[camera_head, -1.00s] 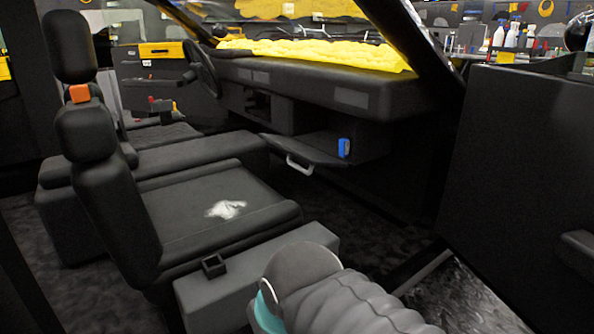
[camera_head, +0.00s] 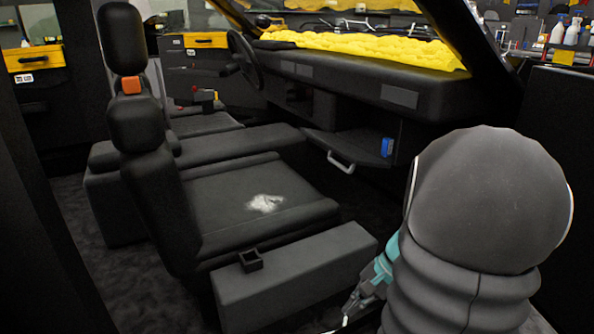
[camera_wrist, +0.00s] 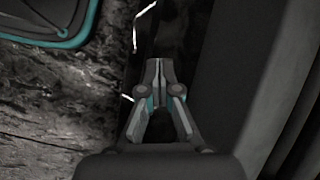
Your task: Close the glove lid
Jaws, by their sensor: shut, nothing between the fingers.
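The glove lid (camera_head: 345,147) hangs open under the dashboard, tilted out toward the seat, with a pale handle (camera_head: 341,162) on its front edge. The open glove box above it holds a blue object (camera_head: 387,147). My gripper (camera_head: 350,312) is low at the bottom of the head view, near the front end of the grey sill box, well short of the lid. In the wrist view my gripper (camera_wrist: 158,66) points down with its fingers together and nothing between them. The lid does not show clearly in the wrist view.
The front seat (camera_head: 250,205) bears a white patch (camera_head: 265,203). A grey sill box (camera_head: 300,270) with a small black holder (camera_head: 250,260) lies before it. The dark door panel (camera_head: 560,130) stands at right. Dark floor lies between seat and dashboard.

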